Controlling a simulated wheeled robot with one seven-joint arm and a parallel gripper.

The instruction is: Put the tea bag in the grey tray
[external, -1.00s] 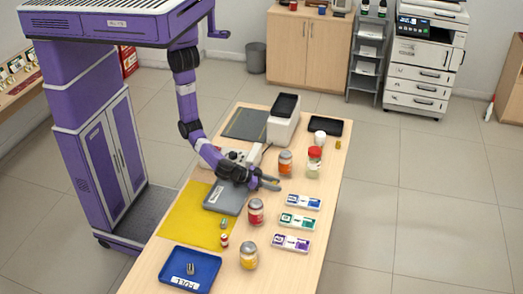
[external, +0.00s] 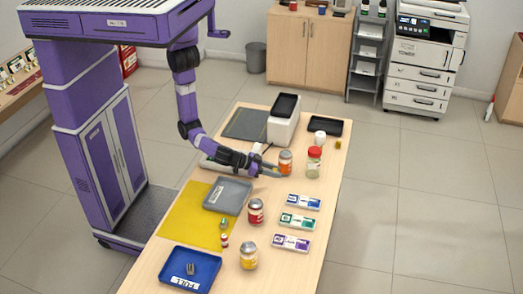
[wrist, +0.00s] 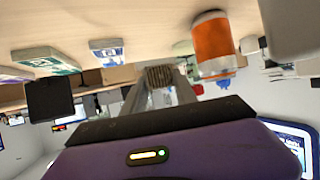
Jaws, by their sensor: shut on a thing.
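My gripper (external: 274,172) is low over the table, beyond the grey tray and close to an orange jar. In the wrist view my gripper (wrist: 162,84) is shut on a small brown ribbed thing (wrist: 160,75) between the fingertips. It may be the tea bag, but I cannot tell for sure. In the external view it is too small to make out. No other tea bag is clearly visible.
The orange jar (external: 285,161) is beside my fingertips, and a red-lidded jar (external: 314,162) stands behind it. Another red jar (external: 256,212) stands right of the tray. Several labelled cases lie along the right edge. A blue tray (external: 190,270) is at the front.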

